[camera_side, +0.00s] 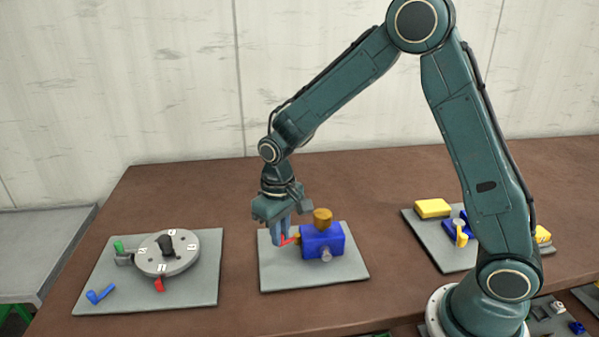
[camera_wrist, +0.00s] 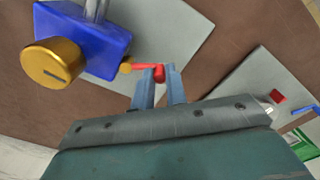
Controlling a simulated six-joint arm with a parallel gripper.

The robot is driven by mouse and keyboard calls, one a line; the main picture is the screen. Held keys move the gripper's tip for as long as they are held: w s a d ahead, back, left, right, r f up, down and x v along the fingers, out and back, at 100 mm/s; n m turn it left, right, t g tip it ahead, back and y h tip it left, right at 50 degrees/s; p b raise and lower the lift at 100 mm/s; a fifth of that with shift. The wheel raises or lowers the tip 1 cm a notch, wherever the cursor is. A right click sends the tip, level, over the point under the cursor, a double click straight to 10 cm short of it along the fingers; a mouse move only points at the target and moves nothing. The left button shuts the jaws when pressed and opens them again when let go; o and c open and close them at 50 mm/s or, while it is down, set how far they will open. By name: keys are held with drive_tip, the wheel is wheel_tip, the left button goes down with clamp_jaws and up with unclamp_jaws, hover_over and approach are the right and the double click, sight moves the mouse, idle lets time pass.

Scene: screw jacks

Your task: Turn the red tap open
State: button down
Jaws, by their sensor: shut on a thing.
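The red tap (camera_side: 288,241) sticks out from the left side of a blue block (camera_side: 322,241) on a grey plate (camera_side: 290,279). In the wrist view the red tap handle (camera_wrist: 150,67) joins a small gold stem (camera_wrist: 125,68) beside the blue block (camera_wrist: 90,35). My gripper (camera_side: 280,240) points down at the left of the block. Its two fingertips (camera_wrist: 160,72) are shut on the red tap's end, one on each side. The fingers hide part of the tap in the side view.
A gold knob (camera_side: 322,216) tops the blue block, and a grey metal spout (camera_side: 326,255) sticks out in front. A plate with a round dial (camera_side: 168,253) lies left. Another plate with yellow blocks (camera_side: 432,208) lies right. Bare brown table separates the plates.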

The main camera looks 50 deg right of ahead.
drive_tip(key=m, duration=0.1)
drive_tip(key=w+m, duration=0.1)
drive_tip(key=m, duration=0.1)
drive_tip(key=w+d+m, duration=0.1)
drive_tip(key=m, duration=0.1)
drive_tip(key=shift+d+r, duration=0.1)
drive_tip(key=shift+m, duration=0.3)
drive_tip(key=c, duration=1.4)
unclamp_jaws()
wheel_tip(320, 180, up, 14)
drive_tip(key=shift+s, duration=0.15)
